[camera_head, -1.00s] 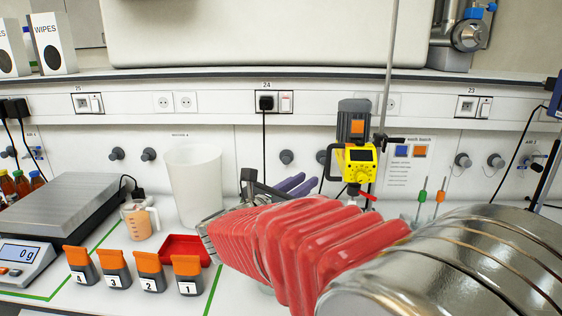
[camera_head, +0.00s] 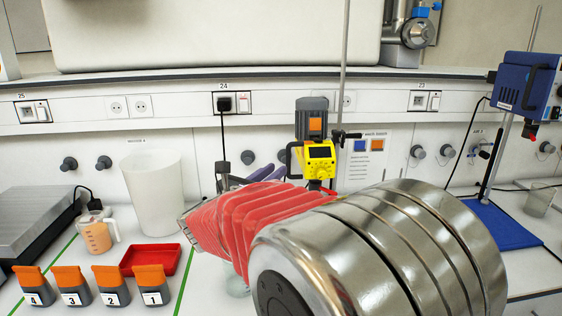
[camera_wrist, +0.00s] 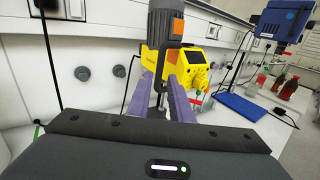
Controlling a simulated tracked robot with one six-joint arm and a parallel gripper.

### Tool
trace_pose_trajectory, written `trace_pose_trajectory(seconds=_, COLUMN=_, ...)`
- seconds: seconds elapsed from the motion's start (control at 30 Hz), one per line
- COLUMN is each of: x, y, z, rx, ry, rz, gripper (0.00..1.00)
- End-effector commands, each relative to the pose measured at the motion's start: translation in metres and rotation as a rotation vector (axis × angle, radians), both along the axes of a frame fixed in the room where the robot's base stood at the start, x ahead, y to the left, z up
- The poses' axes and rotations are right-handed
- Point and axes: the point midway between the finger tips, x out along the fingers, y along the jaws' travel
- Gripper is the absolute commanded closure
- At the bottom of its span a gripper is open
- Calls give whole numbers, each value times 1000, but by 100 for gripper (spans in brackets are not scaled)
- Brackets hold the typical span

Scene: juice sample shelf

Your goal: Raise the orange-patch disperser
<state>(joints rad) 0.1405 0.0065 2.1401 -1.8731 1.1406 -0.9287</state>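The orange-patch disperser (camera_head: 311,120) has a grey motor with an orange patch and a yellow display unit (camera_head: 320,158). It is on a thin upright rod behind my arm, which hides its lower part. In the wrist view the disperser (camera_wrist: 164,28) is straight ahead, with a grey loop-shaped handle at its front. My gripper (camera_wrist: 160,100) has two purple fingers, apart, pointing at the disperser's lower body, with part of it seen between them. I see no clear contact. In the head view the purple fingers (camera_head: 268,173) are left of the yellow unit.
A blue device (camera_head: 525,85) stands over a blue base (camera_head: 500,226) at the right.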

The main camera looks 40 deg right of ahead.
Motion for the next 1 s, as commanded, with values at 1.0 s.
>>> trace_pose_trajectory(seconds=1.0, x=33, y=-80, z=0, rx=0, ry=0, rz=2, gripper=84)
